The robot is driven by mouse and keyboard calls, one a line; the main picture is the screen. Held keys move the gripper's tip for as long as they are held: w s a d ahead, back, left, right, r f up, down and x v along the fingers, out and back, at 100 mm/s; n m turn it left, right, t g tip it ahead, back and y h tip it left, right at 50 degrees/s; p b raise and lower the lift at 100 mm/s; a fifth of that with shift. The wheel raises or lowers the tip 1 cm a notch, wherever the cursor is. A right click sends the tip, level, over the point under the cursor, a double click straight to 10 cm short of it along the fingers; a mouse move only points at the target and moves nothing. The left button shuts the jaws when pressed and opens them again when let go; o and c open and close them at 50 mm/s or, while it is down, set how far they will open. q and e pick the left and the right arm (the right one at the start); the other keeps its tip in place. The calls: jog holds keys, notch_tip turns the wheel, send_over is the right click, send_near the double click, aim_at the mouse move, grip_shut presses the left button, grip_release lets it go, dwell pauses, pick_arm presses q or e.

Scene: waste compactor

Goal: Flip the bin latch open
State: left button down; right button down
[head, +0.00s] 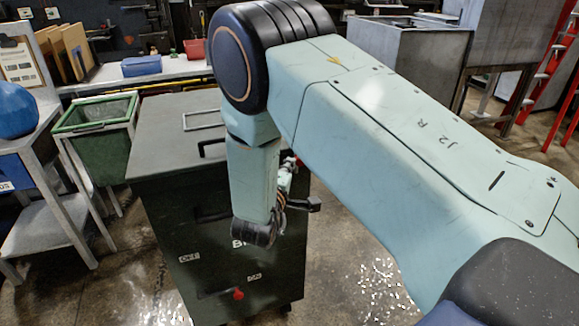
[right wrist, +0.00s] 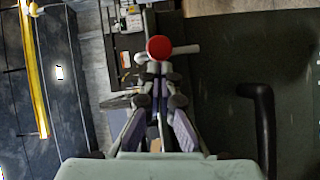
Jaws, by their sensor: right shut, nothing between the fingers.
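The dark green bin (head: 150,150) stands below my right arm in the head view, with a flat lid. In the right wrist view, a red round knob (right wrist: 159,48) on a pale grey bar (right wrist: 186,50) shows just beyond my fingertips, at the edge of the dark green surface; it looks like the latch. My right gripper (right wrist: 158,72) is shut and empty, just short of the knob in the picture; I cannot tell whether they touch. In the head view the right gripper (head: 286,175) shows partly behind my forearm, at the bin's right side. My left gripper is out of view.
A black handle (right wrist: 258,110) rises from the green surface beside my gripper. A green open-topped tub (head: 97,115) and grey tables stand left. A metal cabinet (head: 408,58) stands behind right.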

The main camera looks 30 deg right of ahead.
aim_at(302, 156)
jog(key=shift+s+d+r+p, duration=0.15)
jog(key=shift+s+r+p, duration=0.1)
jog(key=shift+p, duration=0.15)
jog(key=shift+m, duration=0.3)
jog(key=shift+w+d+g+y+p, duration=0.1)
jog(key=shift+d+g+y+p, duration=0.15)
jog(key=shift+p, duration=0.2)
jog(key=d+m+y+p, duration=0.1)
jog(key=p, duration=0.1)
jog(key=d+r+m+y+p, duration=0.1)
jog(key=p, duration=0.1)
jog(key=shift+s+r+g, duration=0.1)
jog(key=shift+s+g, duration=0.25)
jog(key=s+d+f+m+y+p, duration=0.1)
jog(key=d+f+m+y+p, duration=0.3)
jog(key=d+m+y+p, duration=0.1)
jog(key=shift+s+d+m+y, duration=0.3)
jog(key=shift+d+m+y, duration=0.5)
jog(key=shift+d+y, duration=0.25)
jog(key=shift+d, duration=0.1)
